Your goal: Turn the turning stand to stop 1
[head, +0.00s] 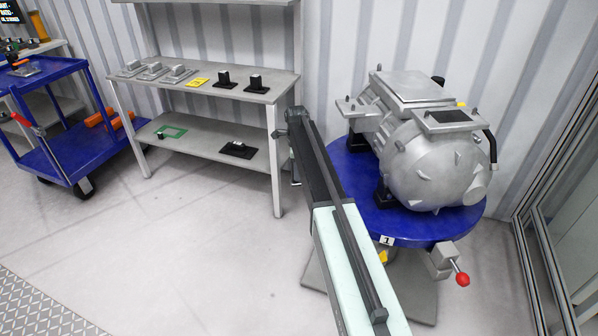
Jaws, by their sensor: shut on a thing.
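The turning stand has a round blue top (420,232) with a heavy grey motor-like drive unit (430,150) on it. A white label "1" (386,240) is on the rim at the front. A yellow mark (383,257) shows just below that label, partly beside my arm. A grey block with a red-knobbed handle (462,279) sticks out at the front right of the stand, and nothing touches the knob. My arm crosses in front of the stand's left side. My gripper's fingers do not show, so I cannot see what they hold.
A grey shelf bench (230,86) with several small parts stands at the back left. A blue cart (60,130) is at the far left. A glass-panelled frame (545,215) is close on the stand's right. The floor at front left is clear.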

